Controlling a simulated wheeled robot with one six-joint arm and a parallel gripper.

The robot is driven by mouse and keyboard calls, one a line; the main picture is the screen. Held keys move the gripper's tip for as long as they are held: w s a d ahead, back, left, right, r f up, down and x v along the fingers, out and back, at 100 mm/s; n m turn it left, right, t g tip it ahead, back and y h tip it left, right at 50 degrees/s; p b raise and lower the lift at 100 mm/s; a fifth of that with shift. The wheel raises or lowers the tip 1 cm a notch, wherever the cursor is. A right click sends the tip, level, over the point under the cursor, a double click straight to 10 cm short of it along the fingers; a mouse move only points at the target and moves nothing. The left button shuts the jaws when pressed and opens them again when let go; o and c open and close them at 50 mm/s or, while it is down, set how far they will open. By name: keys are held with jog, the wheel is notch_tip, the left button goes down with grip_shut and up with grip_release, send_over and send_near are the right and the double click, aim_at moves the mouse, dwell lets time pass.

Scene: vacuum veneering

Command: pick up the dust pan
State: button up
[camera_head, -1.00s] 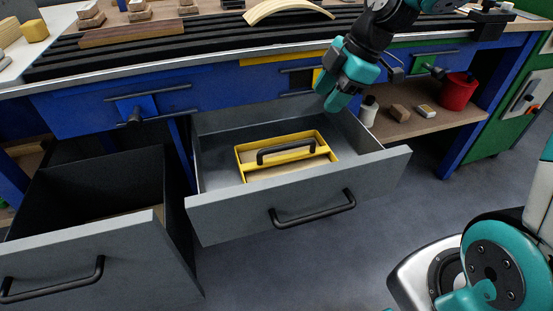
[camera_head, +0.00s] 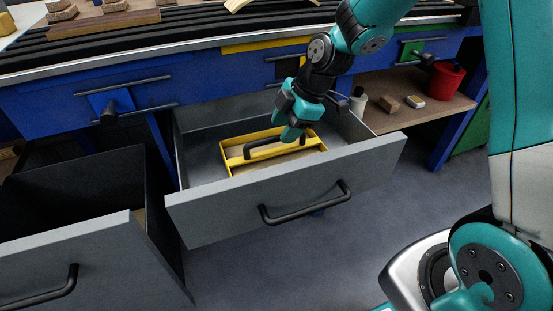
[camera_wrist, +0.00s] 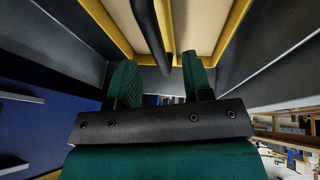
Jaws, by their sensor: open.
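A shallow yellow tray (camera_head: 229,155) with a black bar handle (camera_head: 262,152) lies in the open grey middle drawer. I see nothing else shaped like a dust pan, and cannot tell if this is it. My gripper (camera_head: 291,133) is over the tray, at the right end of the handle, and hides that end. In the wrist view my gripper (camera_wrist: 160,78) is open, its two green fingers apart. The black handle (camera_wrist: 148,28) runs into the space between them in that view; the fingers are not closed on it. Contact cannot be told.
Another open drawer (camera_head: 85,240) is at the lower left. A red bucket (camera_head: 446,82), a white bottle (camera_head: 358,104) and small blocks stand on the shelf at right. The blue workbench (camera_head: 50,105) is above.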

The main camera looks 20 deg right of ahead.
aim_at(277, 137)
jog(key=b+x, duration=0.1)
jog(key=x, duration=0.3)
jog(key=shift+w+a+f, duration=0.15)
jog(key=shift+a+f, duration=0.05)
jog(key=shift+r, duration=0.1)
grip_shut()
